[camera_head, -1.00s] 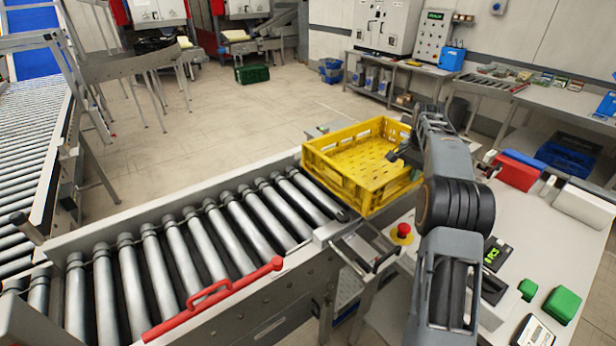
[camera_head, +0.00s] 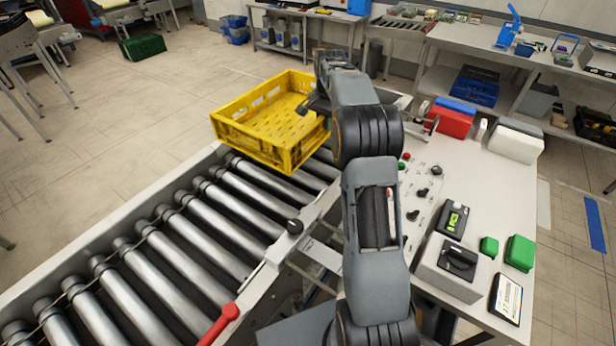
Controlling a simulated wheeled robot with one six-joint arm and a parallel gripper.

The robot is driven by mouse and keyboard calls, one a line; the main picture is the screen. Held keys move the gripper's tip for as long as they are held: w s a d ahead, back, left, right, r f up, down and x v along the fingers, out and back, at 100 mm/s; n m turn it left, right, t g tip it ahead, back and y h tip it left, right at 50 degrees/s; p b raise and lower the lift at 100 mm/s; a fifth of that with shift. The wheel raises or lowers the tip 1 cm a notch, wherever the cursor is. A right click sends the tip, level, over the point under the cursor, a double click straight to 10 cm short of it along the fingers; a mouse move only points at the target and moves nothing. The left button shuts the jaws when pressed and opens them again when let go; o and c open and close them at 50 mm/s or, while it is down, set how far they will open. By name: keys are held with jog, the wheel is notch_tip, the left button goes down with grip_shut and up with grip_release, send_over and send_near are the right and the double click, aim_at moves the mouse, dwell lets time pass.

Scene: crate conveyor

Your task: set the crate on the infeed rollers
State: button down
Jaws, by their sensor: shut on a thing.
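The yellow crate (camera_head: 247,141) is empty and upright, with slotted walls and a perforated floor. It is at the far end of the infeed rollers (camera_head: 185,250), with its near corner in front of the last rollers. I cannot tell whether its underside touches them or hangs just above. My gripper (camera_head: 313,106) is shut on the crate's right wall near the rim. My arm hides part of that side and the fingertips are hard to make out. The nearer rollers are bare.
The control bench (camera_head: 455,190) on the right carries a red box (camera_head: 449,121), green blocks and switches. Open floor lies left of the conveyor.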

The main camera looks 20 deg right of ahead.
jog(key=shift+s+a+f+p, duration=0.25)
jog(key=shift+s+a+f, duration=0.95)
jog(key=shift+s+f, duration=0.5)
jog(key=shift+s+a+f+p, duration=0.2)
jog(key=shift+s+a+f, duration=1.1)
jog(key=shift+f, duration=0.6)
jog(key=shift+s+a+f+p, duration=0.25)
jog(key=shift+s+a+f, duration=0.85)
jog(key=shift+s+f, duration=0.65)
jog(key=shift+w+f, duration=0.15)
jog(key=shift+f, duration=0.45)
jog(key=shift+f, duration=0.2)
jog(key=c, duration=1.1)
grip_release()
